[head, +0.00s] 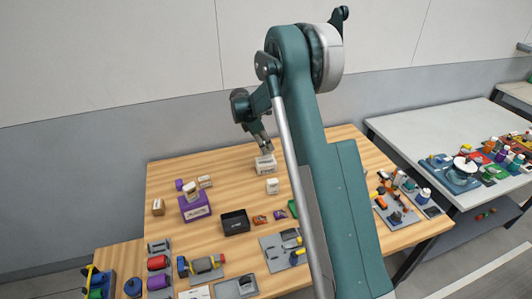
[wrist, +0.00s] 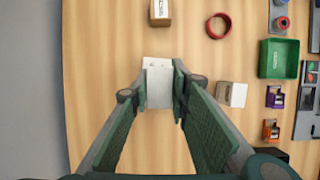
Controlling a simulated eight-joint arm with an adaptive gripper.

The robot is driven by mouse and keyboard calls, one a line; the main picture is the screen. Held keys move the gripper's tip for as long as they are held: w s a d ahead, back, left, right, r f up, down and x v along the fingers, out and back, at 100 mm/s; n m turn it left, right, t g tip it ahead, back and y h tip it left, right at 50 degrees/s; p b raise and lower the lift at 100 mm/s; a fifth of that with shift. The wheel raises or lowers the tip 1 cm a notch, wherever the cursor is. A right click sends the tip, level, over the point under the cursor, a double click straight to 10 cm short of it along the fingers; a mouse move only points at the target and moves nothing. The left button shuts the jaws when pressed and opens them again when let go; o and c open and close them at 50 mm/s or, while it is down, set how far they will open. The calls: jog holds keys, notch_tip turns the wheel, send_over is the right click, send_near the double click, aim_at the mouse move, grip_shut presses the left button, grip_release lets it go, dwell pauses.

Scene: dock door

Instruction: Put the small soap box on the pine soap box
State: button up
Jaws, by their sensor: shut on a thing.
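My gripper (head: 266,149) is over the back middle of the wooden table, pointing down. In the wrist view its fingers (wrist: 160,88) are shut on a small white box, which I take for the small soap box (wrist: 160,90). Another pale box edge (wrist: 155,62) shows just beyond and beneath it. In the head view a white box with dark lettering (head: 266,168) stands right below the fingertips; it may be the pine soap box, but the print is too small to read. I cannot tell whether the held box touches it.
A white box (head: 272,186) stands just in front, close to the gripper. A purple box (head: 194,211) with white boxes on top is to the left, and a brown-sided box (head: 158,207) farther left. A black tray (head: 235,223) lies in front. The table's back left is clear.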

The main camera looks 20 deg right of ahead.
jog(key=shift+f, duration=1.85)
jog(key=shift+f, duration=0.2)
jog(key=o, duration=0.9)
jog(key=shift+r, duration=0.25)
jog(key=v, duration=1.2)
